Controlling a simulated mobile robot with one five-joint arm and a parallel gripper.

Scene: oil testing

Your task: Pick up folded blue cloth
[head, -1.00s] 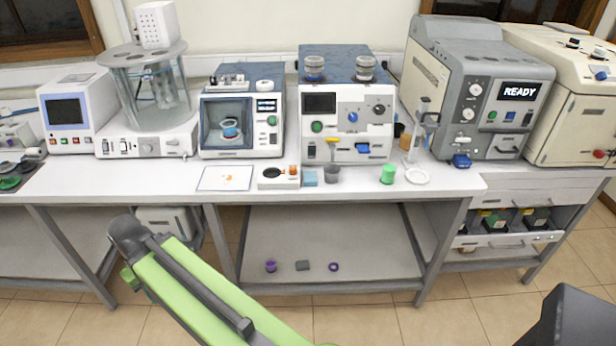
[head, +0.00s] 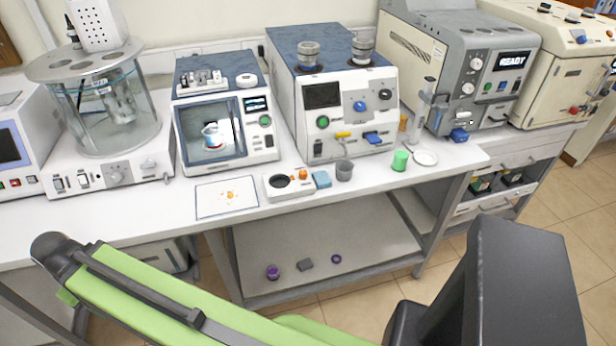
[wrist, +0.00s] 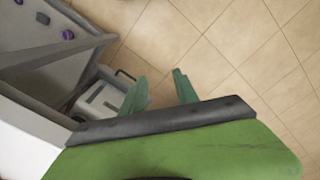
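A small folded blue cloth (head: 321,179) lies flat on the white bench in the head view. It sits between the white dish unit with a black well and the grey cup. My gripper (wrist: 160,88) shows in the wrist view, with its two green fingers apart and nothing between them. It points down toward the tiled floor, away from the blue cloth. The cloth is not in the wrist view. The gripper fingers cannot be made out in the head view.
Near the cloth stand a white dish unit (head: 290,185), a grey cup (head: 344,171) and a green cup (head: 400,160). A white sheet with orange bits (head: 227,197) lies to the left. Machines line the back. The lower shelf (head: 352,240) holds small purple and grey items.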

